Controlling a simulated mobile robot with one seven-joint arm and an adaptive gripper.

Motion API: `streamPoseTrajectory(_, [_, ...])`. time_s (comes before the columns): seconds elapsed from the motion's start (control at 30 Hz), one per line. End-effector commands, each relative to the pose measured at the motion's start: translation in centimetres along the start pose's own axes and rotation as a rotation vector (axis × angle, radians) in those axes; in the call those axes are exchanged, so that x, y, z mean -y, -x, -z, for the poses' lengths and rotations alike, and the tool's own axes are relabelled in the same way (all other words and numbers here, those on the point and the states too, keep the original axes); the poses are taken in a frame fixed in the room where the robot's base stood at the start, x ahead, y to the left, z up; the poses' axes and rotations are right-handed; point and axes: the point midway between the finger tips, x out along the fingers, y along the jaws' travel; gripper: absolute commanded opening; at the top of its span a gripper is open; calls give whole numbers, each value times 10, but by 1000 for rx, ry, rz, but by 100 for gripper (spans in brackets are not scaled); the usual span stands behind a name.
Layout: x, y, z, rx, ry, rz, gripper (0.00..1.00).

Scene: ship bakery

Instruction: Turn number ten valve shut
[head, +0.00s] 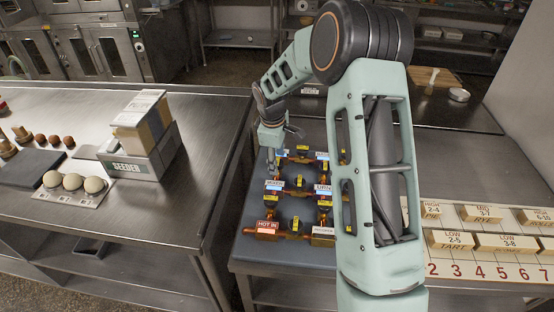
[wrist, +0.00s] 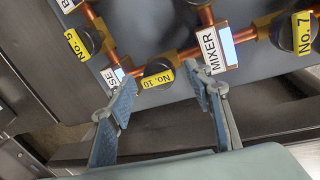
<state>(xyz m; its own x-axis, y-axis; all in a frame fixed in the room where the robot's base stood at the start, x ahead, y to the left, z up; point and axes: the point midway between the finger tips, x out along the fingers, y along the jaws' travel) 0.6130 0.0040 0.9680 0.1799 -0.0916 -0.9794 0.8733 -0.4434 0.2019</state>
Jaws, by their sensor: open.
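In the wrist view the number ten valve is a black knob with a yellow "No. 10" tag (wrist: 158,79), on a copper pipe between a tag ending in "SE" (wrist: 113,76) and the MIXER tag (wrist: 211,47). My gripper (wrist: 162,92) is open, its two blue-padded fingers apart on either side of the valve in the picture. Nothing is between the pads, and I cannot tell whether they touch the pipe. In the head view my gripper (head: 270,162) points down at the left edge of the pipe board (head: 252,205). I cannot make out valve ten there.
The No. 5 valve (wrist: 84,42) and No. 7 valve (wrist: 296,33) flank it in the wrist view. Several more tagged valves and the HOT IN tag (head: 267,228) share the board. A seeder box (head: 140,155) stands on the left counter; labelled blocks (head: 487,215) lie at right.

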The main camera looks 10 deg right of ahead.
Motion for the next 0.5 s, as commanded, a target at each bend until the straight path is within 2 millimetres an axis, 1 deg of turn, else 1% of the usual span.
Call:
streamPoseTrajectory(0.03, [0,-4,0,1,0,1,47])
streamPoseTrajectory(0.17, [0,-10,0,0,-1,-1,47])
streamPoseTrajectory(0.4, [0,-11,0,0,-2,-1,47])
streamPoseTrajectory(0.43, [0,-11,0,0,-2,-1,45])
streamPoseTrajectory(0.5, [0,-10,0,0,-2,-1,37])
